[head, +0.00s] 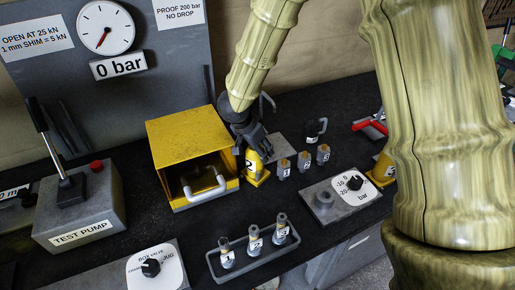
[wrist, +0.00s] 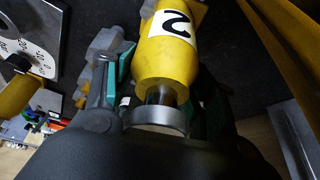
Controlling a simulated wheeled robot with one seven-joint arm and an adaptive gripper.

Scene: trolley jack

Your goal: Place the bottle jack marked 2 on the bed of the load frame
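The bottle jack marked 2 (head: 254,168) is yellow with a white label and stands beside the yellow box's right side in the head view. In the wrist view the same jack (wrist: 168,60) fills the middle, its grey collar close to my palm. My gripper (head: 256,146) is over the jack's top from above, with teal-padded fingers on both sides of it. The right finger is mostly hidden behind the jack, so I cannot tell whether both pads touch it. The yellow box (head: 186,132), open at the front, has a pale handle. I cannot tell which part is the load frame's bed.
Small numbered cylinders (head: 304,160) stand right of the jack. A valve block (head: 345,196) and a tray of numbered pieces (head: 268,262) lie nearer. A test pump (head: 80,205) is at left, and another yellow jack (head: 382,170) is at right, partly hidden by my arm.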

